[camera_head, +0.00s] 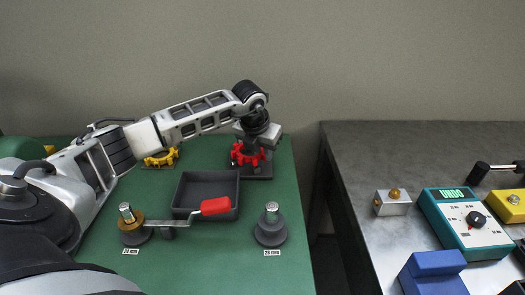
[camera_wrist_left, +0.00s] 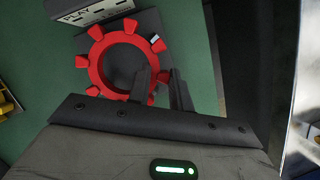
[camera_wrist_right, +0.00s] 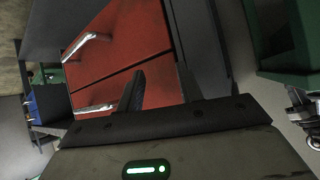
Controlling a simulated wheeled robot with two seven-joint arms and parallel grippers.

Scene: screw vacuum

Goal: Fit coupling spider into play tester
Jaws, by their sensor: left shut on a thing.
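The red coupling spider (camera_head: 247,154), a toothed ring, is at the play tester (camera_head: 258,172), a dark grey stand at the back right of the green mat. In the left wrist view the red spider (camera_wrist_left: 97,75) lies over the tester's dark plate (camera_wrist_left: 160,28), beside a block labelled PLAY (camera_wrist_left: 92,14). My left gripper (camera_wrist_left: 165,85) is shut on the ring's lower right rim, one finger inside and one outside. I cannot tell whether the spider is seated. My right gripper (camera_wrist_right: 160,85) is open and empty, facing red drawers, and is not in the head view.
A yellow spider (camera_head: 160,158) sits at the mat's back left. A dark tray (camera_head: 190,175), a red-handled tool (camera_head: 215,206) and two grey posts, the right one bare (camera_head: 271,230), stand in front. The grey table (camera_head: 350,160) at right holds a teal meter (camera_head: 462,228) and blocks.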

